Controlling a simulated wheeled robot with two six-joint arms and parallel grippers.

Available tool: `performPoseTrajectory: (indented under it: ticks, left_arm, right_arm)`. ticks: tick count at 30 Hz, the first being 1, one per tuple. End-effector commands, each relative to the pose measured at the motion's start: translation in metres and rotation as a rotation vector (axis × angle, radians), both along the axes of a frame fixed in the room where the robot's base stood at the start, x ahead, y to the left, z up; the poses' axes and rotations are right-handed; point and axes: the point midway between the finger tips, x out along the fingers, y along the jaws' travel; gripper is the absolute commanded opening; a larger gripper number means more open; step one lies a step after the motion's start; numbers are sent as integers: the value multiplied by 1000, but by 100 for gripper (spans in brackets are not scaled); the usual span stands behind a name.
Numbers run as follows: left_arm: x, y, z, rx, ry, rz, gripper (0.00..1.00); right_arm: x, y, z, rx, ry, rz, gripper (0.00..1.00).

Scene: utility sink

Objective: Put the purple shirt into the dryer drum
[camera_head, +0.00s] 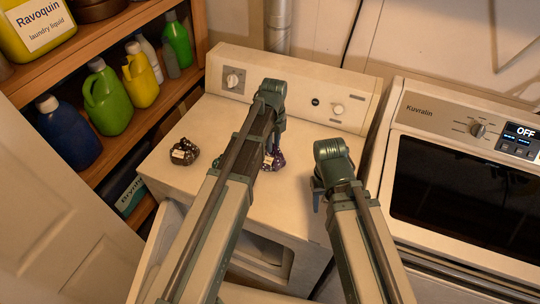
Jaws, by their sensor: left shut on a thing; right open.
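The purple shirt (278,160) is a small crumpled bundle on or just above the white top of the front-loading machine (215,135). My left gripper (271,150) is over it and shut on it; my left arm hides much of both. My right gripper (318,203) is open and empty to the right, above the machine's front right part; its fingers are only partly visible. The machine's door (158,245) stands open at the front left. The drum opening (275,252) shows in part between my arms; its inside is mostly hidden.
A dark crumpled bundle with a pale label (184,151) lies on the machine's left side. A shelf (130,150) with several bottles stands at left. A second machine marked Kuvralin (455,120), its display reading OFF, stands at right. The top's back middle is clear.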

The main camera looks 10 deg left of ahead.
Motion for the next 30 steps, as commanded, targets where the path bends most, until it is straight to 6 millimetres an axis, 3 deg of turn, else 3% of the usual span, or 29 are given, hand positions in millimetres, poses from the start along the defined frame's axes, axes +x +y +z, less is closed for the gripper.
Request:
performPoseTrajectory:
  ticks: [10, 20, 21, 30]
  left_arm:
    - [0, 0, 8, 0, 0, 0, 0]
    - [-1, 0, 44, 1, 1, 0, 0]
    - [-16, -4, 38, 1, 1, -2, 0]
    - [-89, -23, 44, 0, 0, -2, 0]
  right_arm:
    - [0, 0, 8, 0, 0, 0, 50]
    - [0, 0, 44, 0, 0, 1, 50]
    - [0, 0, 38, 0, 0, 2, 50]
    - [0, 0, 44, 0, 0, 2, 50]
